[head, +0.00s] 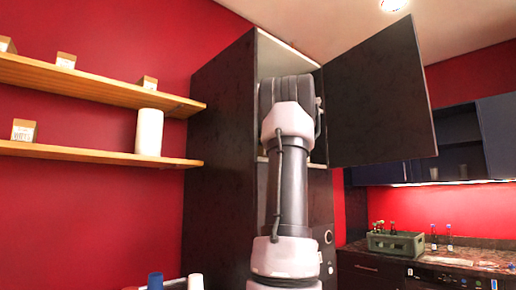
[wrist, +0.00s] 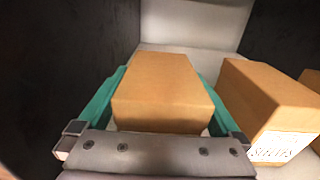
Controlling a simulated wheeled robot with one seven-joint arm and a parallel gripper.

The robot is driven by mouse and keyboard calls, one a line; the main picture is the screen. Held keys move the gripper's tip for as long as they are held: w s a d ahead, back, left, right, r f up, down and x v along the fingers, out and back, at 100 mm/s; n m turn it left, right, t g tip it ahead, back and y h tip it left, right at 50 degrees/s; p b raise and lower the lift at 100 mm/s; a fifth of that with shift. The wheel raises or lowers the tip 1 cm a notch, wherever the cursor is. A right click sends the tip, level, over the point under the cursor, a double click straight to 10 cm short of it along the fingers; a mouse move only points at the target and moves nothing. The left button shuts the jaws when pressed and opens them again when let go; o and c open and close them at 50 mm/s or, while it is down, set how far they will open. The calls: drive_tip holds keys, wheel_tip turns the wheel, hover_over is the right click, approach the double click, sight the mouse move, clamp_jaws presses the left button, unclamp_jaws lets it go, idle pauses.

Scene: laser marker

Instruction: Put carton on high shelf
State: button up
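A plain brown carton (wrist: 160,90) stands in the wrist view between the teal fingers of my gripper (wrist: 162,88). One finger runs along each side of it, very close; whether both press on it is hard to see. The carton is inside the tall dark cabinet (head: 225,150), with a pale shelf surface (wrist: 183,63) behind it. In the head view my arm reaches up into the open upper compartment, and my gripper and the carton are hidden behind the arm.
A second carton (wrist: 262,100) with printed text stands close to the right finger, and part of a third (wrist: 311,80) shows beyond it. Dark walls flank the compartment. The cabinet door (head: 380,100) is open to the right. Wooden wall shelves (head: 90,85) are at left.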

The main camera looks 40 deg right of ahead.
drive_tip(key=shift+r, duration=0.2)
drive_tip(key=s+d, duration=0.1)
drive_tip(key=s, duration=1.1)
